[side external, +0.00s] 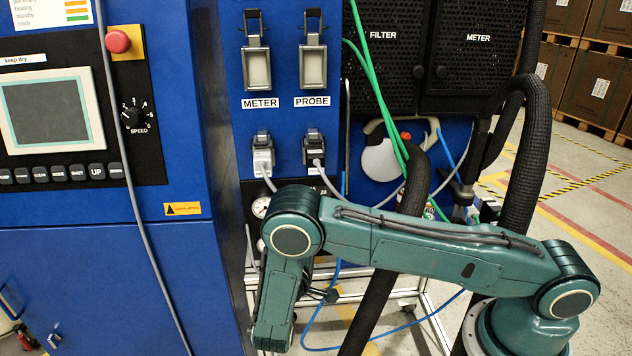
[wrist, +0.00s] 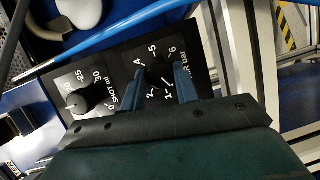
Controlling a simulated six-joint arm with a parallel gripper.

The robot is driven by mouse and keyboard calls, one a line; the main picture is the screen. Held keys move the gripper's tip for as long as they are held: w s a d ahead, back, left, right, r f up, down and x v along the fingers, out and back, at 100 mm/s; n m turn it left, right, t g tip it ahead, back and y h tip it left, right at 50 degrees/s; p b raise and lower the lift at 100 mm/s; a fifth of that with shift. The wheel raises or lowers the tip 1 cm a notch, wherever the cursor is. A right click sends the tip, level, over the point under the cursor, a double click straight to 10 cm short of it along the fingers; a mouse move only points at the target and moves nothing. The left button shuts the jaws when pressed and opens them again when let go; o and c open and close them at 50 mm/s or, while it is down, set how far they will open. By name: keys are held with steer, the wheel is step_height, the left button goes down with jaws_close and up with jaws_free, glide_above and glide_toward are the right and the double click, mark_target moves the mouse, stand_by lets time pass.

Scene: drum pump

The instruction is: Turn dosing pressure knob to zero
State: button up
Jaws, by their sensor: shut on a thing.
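In the wrist view, the dosing pressure knob (wrist: 158,77) is a dark knob on a black plate, with white numbers around it up to 6 and a partly hidden label ending in "bar". My gripper (wrist: 160,72) has one finger on each side of the knob and is shut on it. The fingers and gripper body hide part of the dial, and I cannot tell where the knob points. In the side external view, my arm hides the knob and the fingers.
A second black knob (wrist: 80,102), marked "SHOT ml", sits to the left on the same plate. A blue hose (wrist: 110,35) runs close above the plate. In the side external view, a grey cable (side external: 130,190) and a black corrugated hose (side external: 385,290) hang near my arm.

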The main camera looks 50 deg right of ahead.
steer(key=shift+f, duration=0.1)
steer(key=o, duration=1)
steer(key=shift+m, duration=0.3)
